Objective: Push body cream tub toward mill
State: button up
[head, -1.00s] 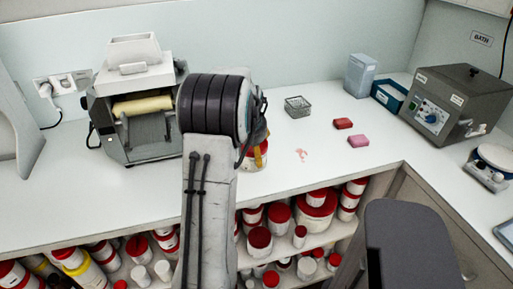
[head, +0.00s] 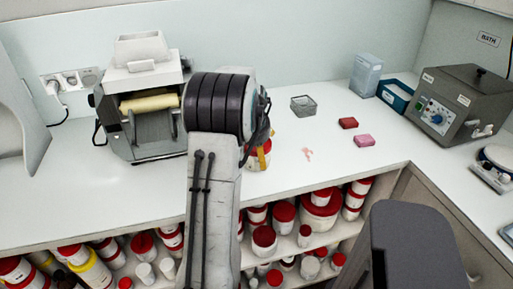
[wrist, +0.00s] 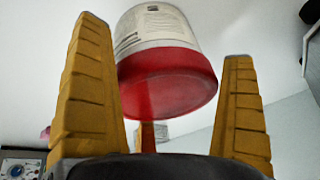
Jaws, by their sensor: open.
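The cream tub (head: 259,160), white with a red lid, stands on the counter right of the mill, mostly hidden behind my arm in the head view. The mill (head: 146,108) is a grey and white machine with a cream roller, left of my arm. In the wrist view the tub (wrist: 166,62) appears upside down, with its lid toward my gripper (wrist: 165,75). The two yellow fingers are spread apart on either side of it, with a visible gap at the right. My gripper is open; whether a finger touches the tub is unclear.
A grey bath unit (head: 450,105) stands farther right. Shelves with several tubs are below the counter. A short stretch of counter between mill and tub is partly hidden.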

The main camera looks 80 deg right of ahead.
jog(key=v, duration=1.2)
jog(key=shift+f, duration=0.1)
dwell(0.6)
